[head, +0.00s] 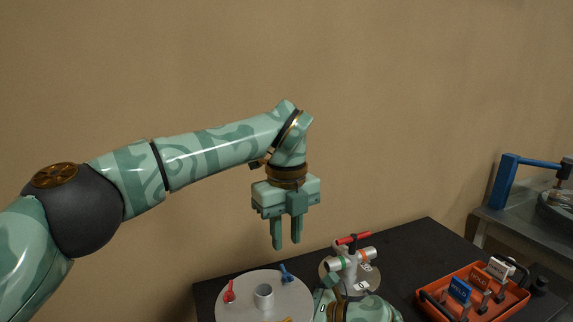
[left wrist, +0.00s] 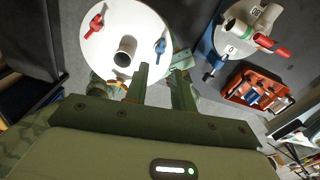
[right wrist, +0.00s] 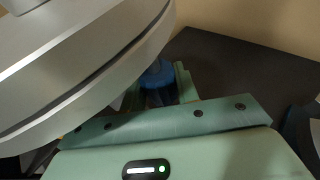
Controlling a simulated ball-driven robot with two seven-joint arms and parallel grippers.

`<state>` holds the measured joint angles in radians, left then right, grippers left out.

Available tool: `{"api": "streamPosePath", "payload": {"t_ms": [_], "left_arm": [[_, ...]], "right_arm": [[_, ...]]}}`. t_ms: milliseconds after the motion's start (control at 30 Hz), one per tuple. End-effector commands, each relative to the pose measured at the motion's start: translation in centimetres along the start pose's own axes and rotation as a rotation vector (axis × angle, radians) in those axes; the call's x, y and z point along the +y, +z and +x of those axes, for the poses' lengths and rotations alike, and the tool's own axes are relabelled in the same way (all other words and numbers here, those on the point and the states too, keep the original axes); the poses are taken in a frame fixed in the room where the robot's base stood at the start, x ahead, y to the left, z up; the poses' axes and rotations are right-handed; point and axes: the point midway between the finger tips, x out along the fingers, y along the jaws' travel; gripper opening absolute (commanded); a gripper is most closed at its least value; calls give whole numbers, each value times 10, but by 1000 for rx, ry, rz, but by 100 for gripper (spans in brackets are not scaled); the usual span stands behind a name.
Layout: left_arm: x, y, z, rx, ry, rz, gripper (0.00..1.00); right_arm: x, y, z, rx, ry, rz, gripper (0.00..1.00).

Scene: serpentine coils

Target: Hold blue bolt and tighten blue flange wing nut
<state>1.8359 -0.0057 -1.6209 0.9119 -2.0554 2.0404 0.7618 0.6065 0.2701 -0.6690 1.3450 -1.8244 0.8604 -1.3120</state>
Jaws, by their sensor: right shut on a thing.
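The blue flange wing nut (head: 286,272) sits on top of the round light-grey disc (head: 240,308), near its right edge. It also shows in the left wrist view (left wrist: 160,46). The blue bolt (right wrist: 157,76) sticks out under the disc in the right wrist view, partly shadowed. My right gripper (right wrist: 158,90) is shut on the bolt from below the disc's rim. My left gripper (head: 286,244) points down in the air above the disc, empty, with its two fingers apart. It is clear of the wing nut.
A red wing nut (head: 229,291) and an upright pipe stub (head: 264,293) stand on the disc. A pipe fitting with a red handle (head: 353,239) stands behind right.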

Motion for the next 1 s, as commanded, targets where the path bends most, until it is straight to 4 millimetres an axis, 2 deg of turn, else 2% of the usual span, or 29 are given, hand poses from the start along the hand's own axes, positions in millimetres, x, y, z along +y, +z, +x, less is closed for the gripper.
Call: {"api": "streamPosePath", "payload": {"t_ms": [267, 800, 1000], "left_arm": [[0, 0, 6, 1, 1, 0, 25], [0, -1, 59, 1, 1, 0, 25], [0, -1, 69, 1, 0, 0, 25]], "right_arm": [[-1, 0, 0, 0, -1, 1, 10], [-1, 0, -1, 0, -2, 1, 10], [-1, 0, -1, 0, -2, 1, 10]]}}
